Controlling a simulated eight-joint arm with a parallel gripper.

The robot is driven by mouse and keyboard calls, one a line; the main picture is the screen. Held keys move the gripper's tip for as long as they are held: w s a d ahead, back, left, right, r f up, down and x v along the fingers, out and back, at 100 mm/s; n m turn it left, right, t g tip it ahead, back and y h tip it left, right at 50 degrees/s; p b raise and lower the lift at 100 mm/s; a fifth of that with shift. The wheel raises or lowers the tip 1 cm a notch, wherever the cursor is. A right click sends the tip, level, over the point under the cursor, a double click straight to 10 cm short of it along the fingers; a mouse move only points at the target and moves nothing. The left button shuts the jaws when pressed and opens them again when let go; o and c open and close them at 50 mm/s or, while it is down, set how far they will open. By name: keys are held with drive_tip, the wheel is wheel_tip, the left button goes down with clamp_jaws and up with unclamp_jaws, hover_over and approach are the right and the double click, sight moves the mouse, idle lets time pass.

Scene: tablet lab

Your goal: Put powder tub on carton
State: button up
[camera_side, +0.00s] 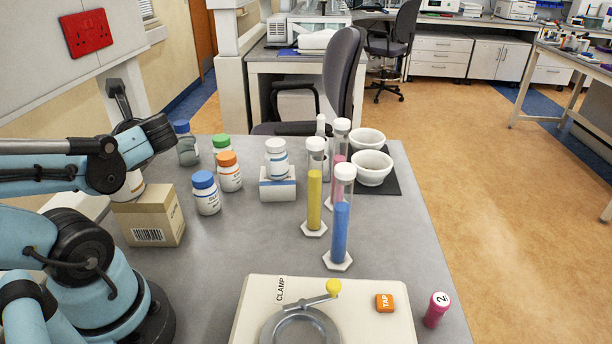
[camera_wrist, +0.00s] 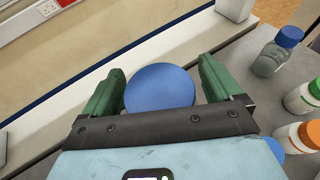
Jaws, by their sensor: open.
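The powder tub appears as a round blue lid (camera_wrist: 160,88) between my fingers in the wrist view. In the side view its pale body (camera_side: 130,187) shows below my wrist, and its upper part is hidden by my arm. It appears to stand upright on the top of the brown carton (camera_side: 152,220), though the contact is partly hidden. My gripper (camera_wrist: 160,70) is open, with one green finger on each side of the lid and a gap visible at each side. In the side view the fingers are hidden behind my wrist.
Several capped bottles stand right of the carton, including a blue-capped one (camera_side: 206,193) and an orange-capped one (camera_side: 229,172). A white bottle (camera_side: 277,158) sits on a small block. Tall cylinders (camera_side: 341,225), bowls (camera_side: 372,168) and a clamp plate (camera_side: 260,292) are further right.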

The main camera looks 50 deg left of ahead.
drive_tip(key=shift+v, duration=3.6)
drive_tip(key=w+d+f+n+t+h, duration=0.6)
drive_tip(key=w+d+f+t+h, duration=0.15)
drive_tip(key=w, duration=0.25)
drive_tip(key=w+d+n+t+h, duration=0.4)
drive_tip(key=w+d+n+h, duration=0.1)
drive_tip(key=w+d+n, duration=0.2)
drive_tip(key=shift+d+r+n, duration=0.2)
drive_tip(key=shift+d+n, duration=0.5)
drive_tip(key=shift+d, duration=0.15)
